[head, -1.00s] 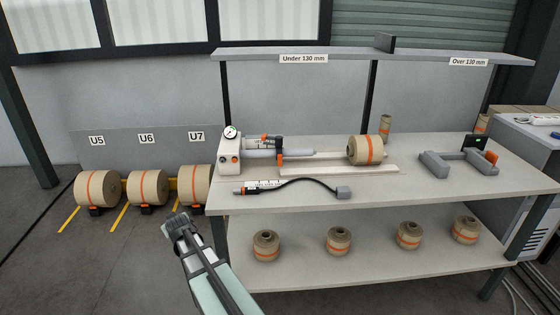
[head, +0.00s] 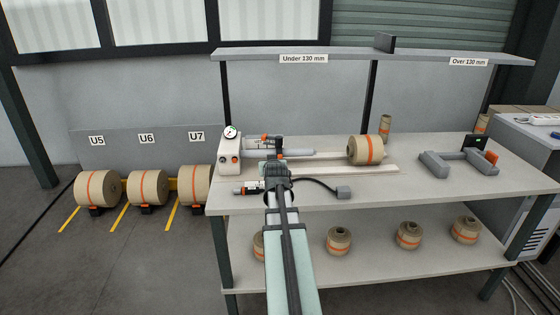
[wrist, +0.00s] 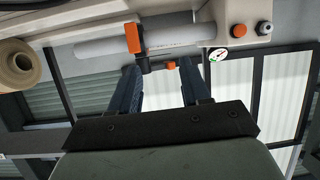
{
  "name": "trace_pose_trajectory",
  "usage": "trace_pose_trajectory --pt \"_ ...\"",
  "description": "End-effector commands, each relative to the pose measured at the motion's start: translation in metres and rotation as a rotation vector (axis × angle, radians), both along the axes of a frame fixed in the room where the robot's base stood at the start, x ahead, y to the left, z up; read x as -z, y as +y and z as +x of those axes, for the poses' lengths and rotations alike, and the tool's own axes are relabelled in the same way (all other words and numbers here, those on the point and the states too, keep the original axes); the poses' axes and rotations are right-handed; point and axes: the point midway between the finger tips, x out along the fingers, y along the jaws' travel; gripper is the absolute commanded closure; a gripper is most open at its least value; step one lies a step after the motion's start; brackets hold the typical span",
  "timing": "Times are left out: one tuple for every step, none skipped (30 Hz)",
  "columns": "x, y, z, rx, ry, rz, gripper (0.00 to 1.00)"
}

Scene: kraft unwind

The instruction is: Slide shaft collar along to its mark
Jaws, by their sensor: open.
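The shaft collar (head: 279,152) is an orange ring on the grey shaft (head: 300,153), with a black clamp lever ending in an orange tip (head: 264,138). In the wrist view the collar (wrist: 133,38) and the lever's tip (wrist: 171,65) show beyond my fingers. My gripper (head: 277,168) is in front of the shaft, near the collar, and hides its lower part. In the wrist view my gripper (wrist: 161,68) is open and empty, with the lever appearing between the fingertips. Whether a finger touches it I cannot tell. I make out no mark on the shaft.
A white unit with a gauge (head: 230,150) holds the shaft's left end. A black cable (head: 315,180) lies on the bench (head: 400,187) close to my gripper. A grey U-shaped fixture (head: 435,163) stands farther right.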

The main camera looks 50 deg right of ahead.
Motion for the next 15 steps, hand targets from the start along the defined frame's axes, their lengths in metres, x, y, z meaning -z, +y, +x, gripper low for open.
trace_pose_trajectory --pt "0.000 -0.008 -0.013 0.020 -0.003 0.008 0.53" --pt "-0.001 -0.012 -0.018 0.028 -0.006 0.013 0.53" --pt "-0.001 -0.016 -0.023 0.037 -0.008 0.018 0.53" --pt "-0.001 -0.019 -0.027 0.042 -0.010 0.021 0.53" --pt "-0.001 -0.021 -0.030 0.047 -0.011 0.023 0.53" --pt "-0.001 -0.023 -0.033 0.052 -0.012 0.026 0.53" --pt "-0.001 -0.024 -0.034 0.054 -0.013 0.027 0.53" --pt "0.000 -0.025 -0.035 0.055 -0.013 0.028 0.53" --pt "0.000 -0.027 -0.035 0.057 -0.013 0.029 0.53" --pt "0.000 -0.027 -0.034 0.057 -0.013 0.029 0.53" --pt "0.001 -0.028 -0.033 0.057 -0.012 0.029 0.53" --pt "0.002 -0.030 -0.031 0.057 -0.012 0.029 0.53" --pt "0.002 -0.031 -0.030 0.057 -0.012 0.029 0.53" --pt "0.003 -0.033 -0.028 0.057 -0.012 0.029 0.53" --pt "0.005 -0.035 -0.026 0.057 -0.012 0.030 0.53"
